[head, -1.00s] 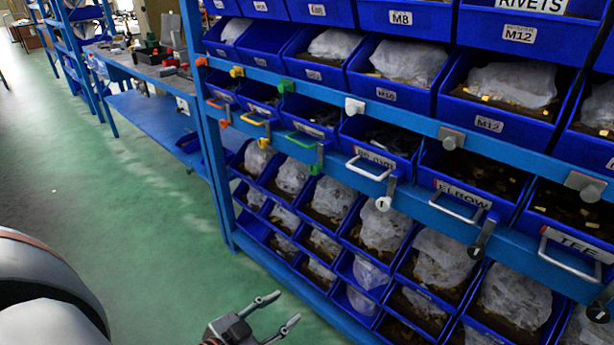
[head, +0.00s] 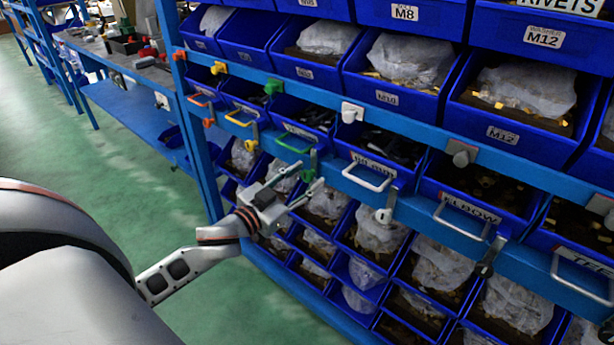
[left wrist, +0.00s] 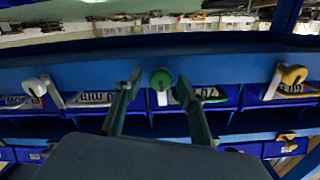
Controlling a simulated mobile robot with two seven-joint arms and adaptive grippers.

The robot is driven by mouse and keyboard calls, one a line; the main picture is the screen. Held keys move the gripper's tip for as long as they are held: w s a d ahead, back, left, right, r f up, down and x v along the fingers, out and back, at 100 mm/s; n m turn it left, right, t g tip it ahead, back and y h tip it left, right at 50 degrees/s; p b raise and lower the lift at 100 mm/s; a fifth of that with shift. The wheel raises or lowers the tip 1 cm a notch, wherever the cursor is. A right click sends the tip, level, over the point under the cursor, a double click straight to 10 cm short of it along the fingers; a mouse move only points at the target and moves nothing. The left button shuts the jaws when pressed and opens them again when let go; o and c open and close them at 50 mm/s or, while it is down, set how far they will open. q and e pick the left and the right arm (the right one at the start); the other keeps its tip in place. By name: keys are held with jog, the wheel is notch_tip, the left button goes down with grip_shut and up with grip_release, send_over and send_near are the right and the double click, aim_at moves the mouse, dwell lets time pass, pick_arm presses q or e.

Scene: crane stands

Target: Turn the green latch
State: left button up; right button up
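The green latch (head: 308,174) is a small green knob with a grey lever, on the blue rail below the green drawer handle (head: 294,143). In the left wrist view the green latch (left wrist: 161,79) shows ahead, between the two finger lines. My left gripper (head: 311,175) is open and empty, its fingertips close to the latch in the head view. In the left wrist view my left gripper (left wrist: 158,88) has its fingers spread on both sides of the knob. I cannot tell whether they touch it. My right gripper is not in view.
A yellow latch (left wrist: 294,75) and a white latch (head: 383,215) sit on either side. Another green knob (head: 273,87) is on the rail above. Blue bins with bagged parts fill the rack. Open green floor (head: 120,190) lies left of it.

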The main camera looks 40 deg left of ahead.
pick_arm(q)
jog(key=shift+w, duration=0.5)
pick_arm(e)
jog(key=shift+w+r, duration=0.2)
pick_arm(q)
grip_shut()
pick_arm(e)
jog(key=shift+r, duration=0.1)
